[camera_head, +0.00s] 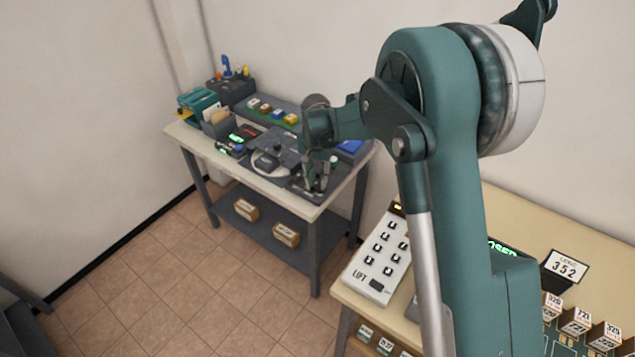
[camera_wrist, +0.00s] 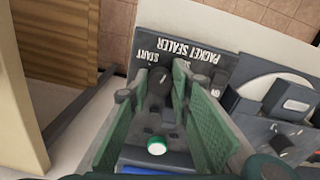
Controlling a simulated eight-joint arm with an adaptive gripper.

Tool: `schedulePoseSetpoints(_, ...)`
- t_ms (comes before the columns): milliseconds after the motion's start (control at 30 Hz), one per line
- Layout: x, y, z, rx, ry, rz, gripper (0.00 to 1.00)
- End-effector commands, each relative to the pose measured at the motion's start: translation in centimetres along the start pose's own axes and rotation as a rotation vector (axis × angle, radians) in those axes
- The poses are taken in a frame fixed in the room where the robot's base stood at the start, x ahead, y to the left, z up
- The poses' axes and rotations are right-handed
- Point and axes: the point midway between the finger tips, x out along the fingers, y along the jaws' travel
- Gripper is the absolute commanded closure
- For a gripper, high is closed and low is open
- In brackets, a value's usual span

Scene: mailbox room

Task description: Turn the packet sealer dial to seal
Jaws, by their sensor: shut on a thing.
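The packet sealer (camera_wrist: 190,62) shows in the wrist view as a dark panel with upside-down white lettering, including "PACKET SEALER" and "START". Its dark round dial (camera_wrist: 159,84) lies between the two green fingers of my gripper (camera_wrist: 162,78), which is shut on it. The fingers hide the dial's edges, and I cannot tell where its pointer stands. In the head view my gripper (camera_head: 316,178) reaches down onto the sealer (camera_head: 303,190) at the right front of the far table. The dial is too small to make out there.
A white button with a green rim (camera_wrist: 157,146) sits near the fingers. A grey device with a white disc (camera_wrist: 275,88) stands beside the sealer. The far table (camera_head: 185,130) also holds coloured items, a teal rack (camera_head: 200,104) and a blue pad (camera_head: 351,147). A lift keypad (camera_head: 381,258) stands nearer.

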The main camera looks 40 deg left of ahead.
Motion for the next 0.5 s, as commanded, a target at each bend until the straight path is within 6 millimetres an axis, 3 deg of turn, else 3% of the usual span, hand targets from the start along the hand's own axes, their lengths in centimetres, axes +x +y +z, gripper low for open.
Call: schedulePoseSetpoints(500,0.02,-0.03,0.07,0.096,-0.003,0.000,0.91)
